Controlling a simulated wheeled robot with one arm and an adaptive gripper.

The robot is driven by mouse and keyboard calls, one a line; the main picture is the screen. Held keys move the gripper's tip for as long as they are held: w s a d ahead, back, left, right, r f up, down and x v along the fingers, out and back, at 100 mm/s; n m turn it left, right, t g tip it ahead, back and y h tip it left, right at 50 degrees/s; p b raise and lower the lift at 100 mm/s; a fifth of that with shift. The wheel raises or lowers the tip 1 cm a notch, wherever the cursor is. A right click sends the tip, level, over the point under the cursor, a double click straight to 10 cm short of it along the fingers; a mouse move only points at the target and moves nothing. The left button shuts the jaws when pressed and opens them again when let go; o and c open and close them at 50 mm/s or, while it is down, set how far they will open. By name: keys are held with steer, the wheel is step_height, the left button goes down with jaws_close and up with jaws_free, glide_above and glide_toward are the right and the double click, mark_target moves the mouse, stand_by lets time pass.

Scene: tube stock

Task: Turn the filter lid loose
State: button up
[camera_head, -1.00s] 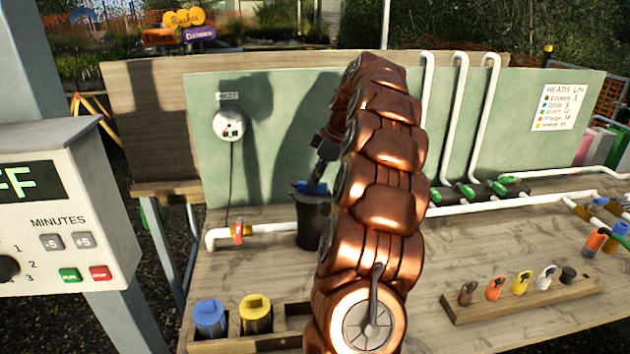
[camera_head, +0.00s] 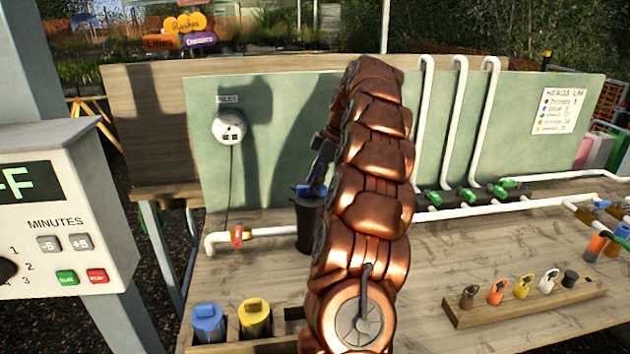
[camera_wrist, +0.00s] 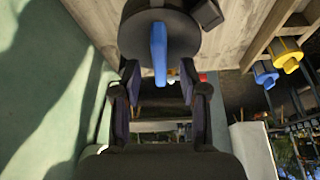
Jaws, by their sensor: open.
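The filter is a dark upright canister (camera_head: 309,226) on the bench, with a blue lid (camera_head: 308,191) on top. In the wrist view the blue raised grip of the lid (camera_wrist: 159,50) stands out from the dark round top (camera_wrist: 137,38). My gripper (camera_head: 320,178) is just above the lid in the head view, partly hidden behind my copper arm. In the wrist view my gripper (camera_wrist: 159,75) is open, one finger on each side of the blue grip, with a gap on both sides. Whether the fingertips reach past the grip's edge is hard to tell.
A white pipe with a red-handled valve (camera_head: 238,237) runs to the filter's left. Blue (camera_head: 208,322) and yellow (camera_head: 255,318) capped cylinders sit in a wooden rack at the front. A green backboard (camera_head: 270,150) stands close behind. A rack of coloured pieces (camera_head: 525,300) is at right.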

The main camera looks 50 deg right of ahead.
steer(key=shift+m, duration=0.3)
steer(key=shift+s+a+r+m+t+h+p, duration=0.1)
steer(key=shift+m+t+h+p, duration=0.2)
steer(key=shift+m+p, duration=0.55)
steer(key=shift+s+a+r+m+t+h+p, duration=0.1)
steer(key=shift+m+t+h+p, duration=0.15)
steer(key=shift+m+p, duration=0.55)
steer(key=m+p, duration=0.2)
steer(key=m+h+p, duration=0.1)
steer(key=m+p, duration=0.1)
steer(key=shift+w+a+h, duration=0.1)
steer(key=shift+h, duration=0.15)
steer(key=shift+t+p, duration=0.25)
steer(key=shift+p, duration=0.1)
steer(key=shift+b+v, duration=1.25)
steer(key=shift+v, duration=2.3)
steer(key=s+a+f+g, duration=0.1)
steer(key=s+a+f, duration=0.1)
steer(key=a, duration=0.8)
steer(key=s+a+f+g+b, duration=0.1)
steer(key=s+a, duration=0.3)
steer(key=a, duration=0.5)
steer(key=s+a+f+g, duration=0.1)
steer(key=s+a+f, duration=0.2)
steer(key=a, duration=0.7)
steer(key=shift+a+f+m+g+y, duration=0.1)
steer(key=shift+a+m+g+y, duration=0.2)
steer(key=shift+g+y, duration=0.1)
steer(key=shift+s+a+f, duration=0.15)
steer(key=shift+s+a, duration=0.25)
